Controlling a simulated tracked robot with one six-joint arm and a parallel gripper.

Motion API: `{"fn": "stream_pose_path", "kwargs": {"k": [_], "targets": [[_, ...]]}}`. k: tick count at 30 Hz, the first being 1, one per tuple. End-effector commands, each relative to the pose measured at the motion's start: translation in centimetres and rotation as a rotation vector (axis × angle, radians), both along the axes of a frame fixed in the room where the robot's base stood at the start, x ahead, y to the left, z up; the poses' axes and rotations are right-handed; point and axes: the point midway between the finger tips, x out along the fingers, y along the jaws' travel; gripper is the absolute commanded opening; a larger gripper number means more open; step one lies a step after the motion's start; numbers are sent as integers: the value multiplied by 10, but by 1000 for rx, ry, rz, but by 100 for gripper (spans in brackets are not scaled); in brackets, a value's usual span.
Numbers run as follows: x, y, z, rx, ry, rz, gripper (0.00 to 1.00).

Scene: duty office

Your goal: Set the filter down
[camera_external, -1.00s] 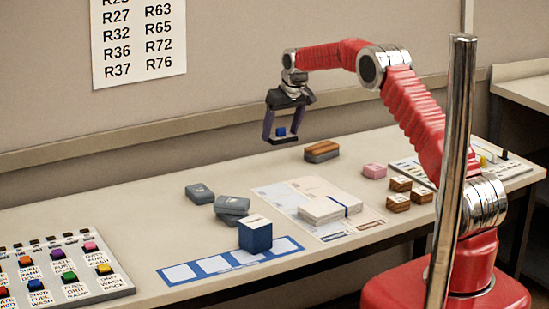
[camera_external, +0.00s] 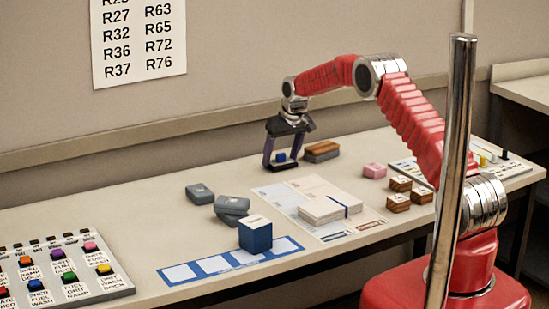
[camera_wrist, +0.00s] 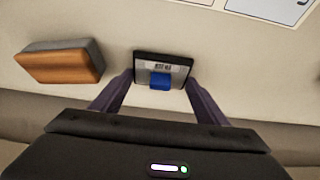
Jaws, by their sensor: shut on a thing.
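The filter (camera_wrist: 176,69) is a small flat dark-framed piece with a grey face, a label and a blue tab (camera_wrist: 160,81). In the wrist view it sits between the tips of my gripper (camera_wrist: 160,84), which is shut on it. In the external view my gripper (camera_external: 280,164) points down at the back of the table, left of the orange-brown and grey block. The blue tab shows between its fingers (camera_external: 281,157). The filter is low, at or just above the tabletop; I cannot tell whether it touches.
The brown and grey block (camera_external: 322,151) lies close by; it also shows in the wrist view (camera_wrist: 60,62). Printed sheets with a stack of cards (camera_external: 325,208) lie in front. Grey cases (camera_external: 232,204) and a blue box (camera_external: 255,235) are further left. Bare tabletop (camera_external: 225,165) lies left of my gripper.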

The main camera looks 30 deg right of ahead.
Motion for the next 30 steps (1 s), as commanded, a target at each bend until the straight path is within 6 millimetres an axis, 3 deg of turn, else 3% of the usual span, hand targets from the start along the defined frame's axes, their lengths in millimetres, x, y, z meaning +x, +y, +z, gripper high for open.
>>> {"fn": "stream_pose_path", "kwargs": {"k": [12,13,21,30], "targets": [[0,0,-5,0,-1,0,40],[0,0,-5,0,-1,0,68],[0,0,-5,0,-1,0,86],[0,0,-3,0,-2,0,86]]}}
